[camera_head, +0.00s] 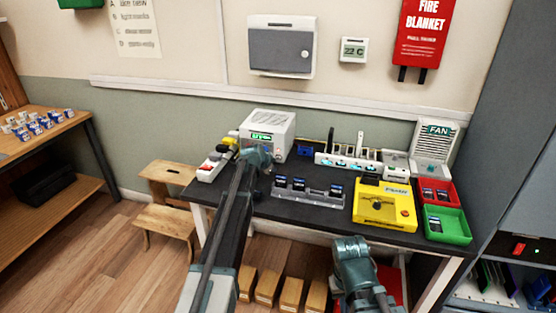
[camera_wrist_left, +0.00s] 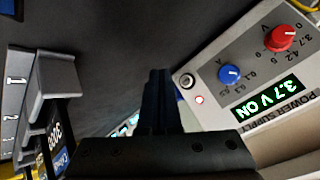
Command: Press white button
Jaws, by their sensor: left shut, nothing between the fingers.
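The white power supply (camera_head: 268,135) stands at the back left of the dark table. In the left wrist view the power supply (camera_wrist_left: 235,125) shows a red knob (camera_wrist_left: 281,38), a blue knob (camera_wrist_left: 230,74), a green display (camera_wrist_left: 268,101) reading "3.7 V ON", a small round silver-rimmed button or socket (camera_wrist_left: 187,81) and a red light (camera_wrist_left: 199,100). I cannot tell for sure which part is the white button. My left gripper (camera_head: 266,166) is in front of the power supply, shut and empty; its fingers (camera_wrist_left: 158,95) point beside the panel. My right gripper (camera_head: 350,250) is low at the table's front; its fingers are unclear.
A grey rack (camera_head: 306,195) with several dark phones lies right of my left gripper. A yellow fixture (camera_head: 371,212), a red tray (camera_head: 448,200) and a green tray (camera_head: 461,230) are at right. A white box with red parts (camera_head: 206,170) sits at the left edge.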

